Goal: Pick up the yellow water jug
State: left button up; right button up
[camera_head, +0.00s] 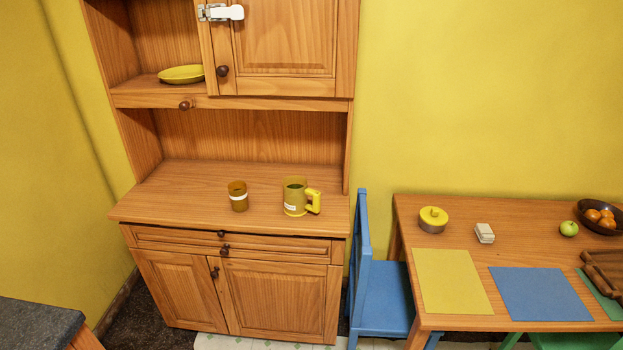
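The yellow water jug (295,197) stands upright on the wooden counter of the hutch (180,194). Its handle points right, and a small white label shows low on its front. A brown cup (238,197) with a pale band stands to the left of the jug, apart from it. Neither of my grippers is in the head view.
A blue chair (383,290) stands right of the hutch, against a wooden table (375,215) holding placemats, a yellow-lidded pot (433,220), a green apple (569,228) and a fruit bowl (598,214). A dark countertop (35,325) fills the lower left corner.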

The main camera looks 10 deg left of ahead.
aim_at(296, 192)
jog(key=i+j+u, duration=0.3)
jog(key=i+j, duration=0.3)
jog(key=i+j+u, duration=0.3)
jog(key=i+j, duration=0.25)
jog(key=i, duration=0.1)
